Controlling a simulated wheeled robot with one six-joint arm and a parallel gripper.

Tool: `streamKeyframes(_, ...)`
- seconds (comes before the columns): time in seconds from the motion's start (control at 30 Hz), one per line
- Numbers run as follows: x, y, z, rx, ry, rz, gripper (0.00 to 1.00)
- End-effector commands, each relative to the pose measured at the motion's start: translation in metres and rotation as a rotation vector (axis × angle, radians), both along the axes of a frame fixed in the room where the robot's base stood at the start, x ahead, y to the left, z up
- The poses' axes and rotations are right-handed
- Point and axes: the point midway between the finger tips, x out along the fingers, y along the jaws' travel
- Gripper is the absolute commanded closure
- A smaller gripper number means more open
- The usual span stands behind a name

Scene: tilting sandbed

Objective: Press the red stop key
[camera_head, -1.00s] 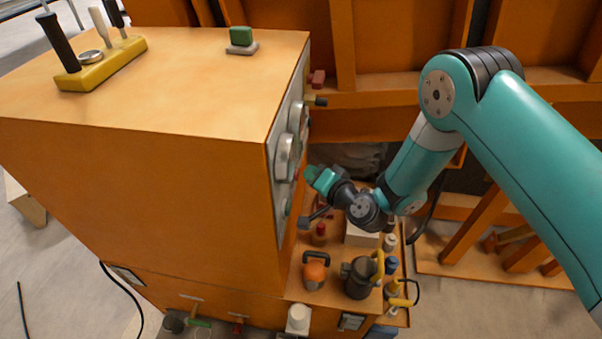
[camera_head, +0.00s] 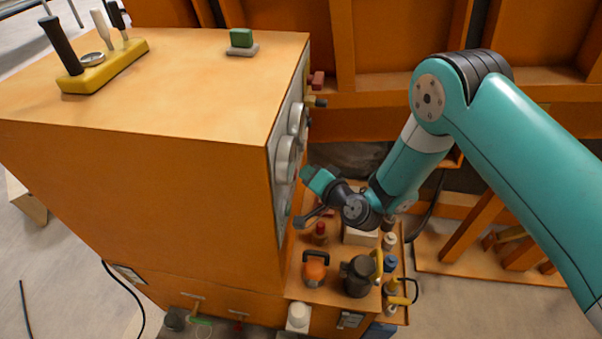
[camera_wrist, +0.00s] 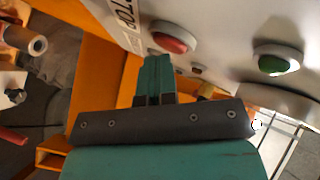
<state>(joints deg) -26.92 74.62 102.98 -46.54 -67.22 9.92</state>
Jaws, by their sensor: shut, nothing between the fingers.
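The red stop key (camera_wrist: 173,37) is a round red button in a pale ring on the grey panel. It shows in the wrist view beside a white label (camera_wrist: 128,14) whose visible letters read "TOP". My gripper (camera_wrist: 158,62) is shut and empty, its fingertips just below the red key in the picture. I cannot tell whether they touch it; a small gap seems to show. In the head view my gripper (camera_head: 307,174) is close to the right-facing panel (camera_head: 283,187) of the orange cabinet. The red key cannot be made out there.
A green button (camera_wrist: 273,64) sits right of the red key. Dials (camera_head: 287,155) and protruding knobs (camera_head: 316,80) stand out from the panel. Below my arm, a shelf holds an orange-topped item (camera_head: 314,270), a dark jug (camera_head: 357,277) and several bottles.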

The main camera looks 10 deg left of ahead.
Motion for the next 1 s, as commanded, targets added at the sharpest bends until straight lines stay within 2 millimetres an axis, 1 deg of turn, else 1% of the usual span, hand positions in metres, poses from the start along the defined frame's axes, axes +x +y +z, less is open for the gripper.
streamKeyframes(0.27,0.0,0.0,0.0,0.0,0.0,0.001,1.0)
streamKeyframes(0.43,0.0,-0.005,-0.004,0.0,0.002,0.0,1.0)
streamKeyframes(0.7,-0.001,-0.016,-0.003,-0.001,0.001,0.0,1.0)
streamKeyframes(1.0,-0.001,-0.018,0.0,0.0,0.0,0.0,1.0)
